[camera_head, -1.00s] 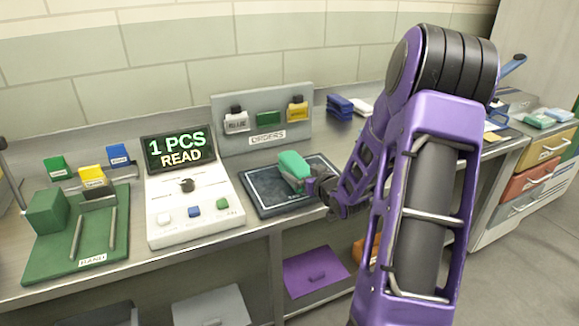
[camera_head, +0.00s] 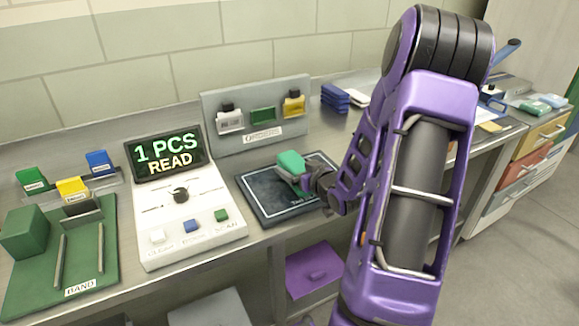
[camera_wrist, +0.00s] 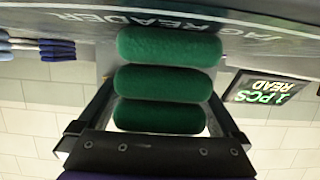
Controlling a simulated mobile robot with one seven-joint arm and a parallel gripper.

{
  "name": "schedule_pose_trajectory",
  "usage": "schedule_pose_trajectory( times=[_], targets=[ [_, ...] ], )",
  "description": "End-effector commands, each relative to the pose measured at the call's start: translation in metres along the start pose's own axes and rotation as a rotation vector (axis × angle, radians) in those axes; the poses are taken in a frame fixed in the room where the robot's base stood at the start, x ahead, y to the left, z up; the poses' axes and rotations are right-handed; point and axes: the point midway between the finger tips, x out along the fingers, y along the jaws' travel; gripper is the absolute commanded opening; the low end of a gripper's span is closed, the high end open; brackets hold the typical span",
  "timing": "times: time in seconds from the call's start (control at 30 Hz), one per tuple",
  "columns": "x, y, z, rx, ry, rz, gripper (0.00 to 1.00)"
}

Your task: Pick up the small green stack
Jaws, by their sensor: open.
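The small green stack (camera_head: 290,162) is on or just above the dark tag reader pad (camera_head: 262,197) in the head view; contact is hard to tell. In the wrist view the stack (camera_wrist: 163,83) shows as three rounded soft green pieces, one above another. My gripper (camera_head: 306,176) reaches it from the right. In the wrist view my gripper (camera_wrist: 162,100) is open, with one finger on each side of the stack. The lower part of the stack is partly hidden by my gripper in the head view.
Left of the pad stands a white console (camera_head: 190,225) whose screen (camera_head: 168,154) reads "1 PCS READ". A grey orders board (camera_head: 255,113) stands behind the pad. A green banding stand (camera_head: 85,265) is far left. Blue stacked pieces (camera_head: 335,98) lie at the back.

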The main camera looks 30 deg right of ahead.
Motion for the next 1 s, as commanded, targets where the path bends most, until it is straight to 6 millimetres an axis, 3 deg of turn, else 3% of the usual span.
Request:
schedule_pose_trajectory(
  times=[0.23,0.77,0.8,1.0],
  targets=[
    [-0.0008,0.0005,0.0007,0.0,0.0,0.0,1.0],
    [-0.0005,0.0004,-0.0003,-0.001,0.002,0.0,0.05],
    [-0.0005,0.0004,-0.0003,-0.001,0.002,0.0,0.01],
    [-0.0016,0.0005,-0.0044,-0.002,0.003,0.0,0.01]
  ],
)
